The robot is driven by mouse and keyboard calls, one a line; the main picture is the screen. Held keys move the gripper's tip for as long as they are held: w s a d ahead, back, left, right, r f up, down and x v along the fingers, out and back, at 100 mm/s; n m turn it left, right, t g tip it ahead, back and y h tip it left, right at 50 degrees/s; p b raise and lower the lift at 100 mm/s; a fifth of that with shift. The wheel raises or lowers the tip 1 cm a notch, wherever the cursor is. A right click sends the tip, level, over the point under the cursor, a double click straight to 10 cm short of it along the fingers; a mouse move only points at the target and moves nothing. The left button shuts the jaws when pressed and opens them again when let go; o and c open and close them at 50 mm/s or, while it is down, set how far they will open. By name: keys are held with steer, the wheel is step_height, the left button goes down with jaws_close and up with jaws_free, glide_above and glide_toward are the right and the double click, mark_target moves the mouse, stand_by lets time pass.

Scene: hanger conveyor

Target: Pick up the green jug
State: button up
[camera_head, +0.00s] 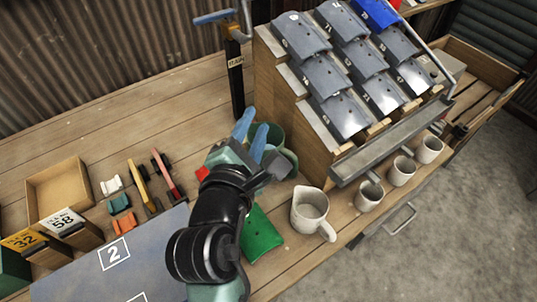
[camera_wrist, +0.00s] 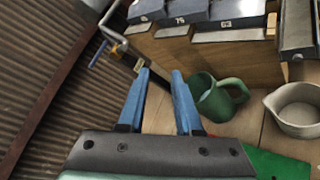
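The green jug (camera_head: 276,134) stands on the wooden bench beside the stepped rack, partly hidden behind my gripper in the head view. In the wrist view the green jug (camera_wrist: 219,101) is upright, with its handle to the right. My gripper (camera_head: 255,118) has its two blue fingers apart, with nothing seen between them. In the wrist view my gripper (camera_wrist: 160,72) points toward the rack's side. The jug lies just right of the right finger, which overlaps its left edge in the picture. I cannot tell whether they touch.
A white jug (camera_head: 311,210) stands right of the green jug, with several white cups (camera_head: 369,195) beyond it. A green plate (camera_head: 261,236) lies in front. The rack (camera_head: 300,125) rises close behind. A post (camera_head: 236,85) stands at the back. The bench's back left is clear.

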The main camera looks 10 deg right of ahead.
mark_target(294, 170)
steer(key=s+d+f+n+g+h+b, duration=0.1)
steer(key=s+f+n+g, duration=0.2)
steer(key=f, duration=0.5)
steer(key=s+d+f+n+g+h+b, duration=0.1)
steer(key=s+d+f+n+b, duration=0.15)
steer(key=f+n, duration=0.4)
steer(key=shift+m, duration=0.75)
steer(key=w+d+f, duration=0.2)
steer(key=w, duration=0.1)
steer(key=w+d+f, duration=0.1)
steer(key=shift+w+f+b, duration=0.3)
steer(key=shift+w+f, duration=0.05)
steer(key=shift+f, duration=0.05)
steer(key=shift+y, duration=0.3)
steer(key=b+x, duration=0.1)
steer(key=x, duration=0.4)
steer(key=shift+w+d+f, duration=0.15)
steer(key=shift+w+d, duration=0.05)
steer(key=shift+w, duration=0.15)
jaws_close()
